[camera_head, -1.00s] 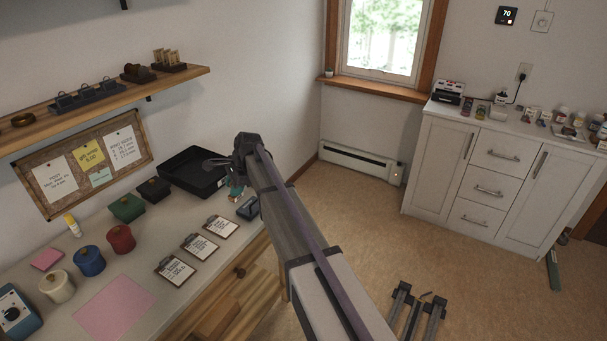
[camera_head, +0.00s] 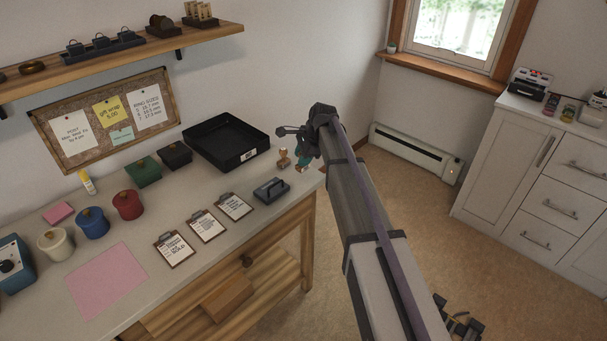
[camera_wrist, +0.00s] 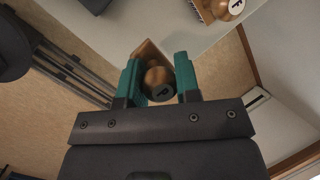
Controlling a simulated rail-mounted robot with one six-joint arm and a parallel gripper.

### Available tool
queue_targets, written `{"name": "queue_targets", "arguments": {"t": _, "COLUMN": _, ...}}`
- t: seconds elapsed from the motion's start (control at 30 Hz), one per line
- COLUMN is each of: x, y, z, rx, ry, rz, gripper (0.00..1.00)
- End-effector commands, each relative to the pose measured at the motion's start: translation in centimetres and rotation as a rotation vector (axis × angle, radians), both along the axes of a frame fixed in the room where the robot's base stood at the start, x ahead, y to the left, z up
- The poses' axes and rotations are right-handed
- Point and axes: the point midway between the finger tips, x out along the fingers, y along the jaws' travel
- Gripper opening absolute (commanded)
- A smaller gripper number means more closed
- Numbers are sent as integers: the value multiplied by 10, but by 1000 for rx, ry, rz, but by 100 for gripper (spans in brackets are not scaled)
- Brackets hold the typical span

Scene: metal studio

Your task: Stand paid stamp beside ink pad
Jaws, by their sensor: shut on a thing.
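The stamp (camera_wrist: 158,80), with a round wooden knob and a dark cap bearing a light P, is between the teal fingers of my gripper (camera_wrist: 157,84) in the wrist view. My gripper (camera_head: 304,160) is shut on it over the desk's far right corner in the head view, where the arm hides most of the stamp. I cannot tell whether its base touches the desk. The ink pad (camera_head: 272,190) is a dark flat block with a handle-like top, in front and left of my gripper. A second wooden stamp (camera_head: 284,158) stands just left; its light lettered cap (camera_wrist: 231,6) shows in the wrist view.
A black tray (camera_head: 226,142) lies left of the stamps against the wall. Several clipboards (camera_head: 207,226) lie left of the ink pad, with coloured pots (camera_head: 127,204) behind them. The desk between pad and stamps has a small clear patch; its right edge is close.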

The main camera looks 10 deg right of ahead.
Motion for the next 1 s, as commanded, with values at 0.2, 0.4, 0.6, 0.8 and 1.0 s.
{"name": "queue_targets", "arguments": {"t": 0.2, "x": 0, "y": 0, "z": -38, "rx": 0, "ry": 0, "rz": 0, "gripper": 8}}
{"name": "queue_targets", "arguments": {"t": 0.4, "x": 0, "y": 0, "z": -34, "rx": 0, "ry": 0, "rz": 0, "gripper": 8}}
{"name": "queue_targets", "arguments": {"t": 0.6, "x": 0, "y": 0, "z": -39, "rx": 0, "ry": 0, "rz": 0, "gripper": 8}}
{"name": "queue_targets", "arguments": {"t": 0.8, "x": 0, "y": 0, "z": -37, "rx": 0, "ry": 0, "rz": 0, "gripper": 50}}
{"name": "queue_targets", "arguments": {"t": 1.0, "x": 0, "y": 0, "z": -37, "rx": 0, "ry": 0, "rz": 0, "gripper": 56}}
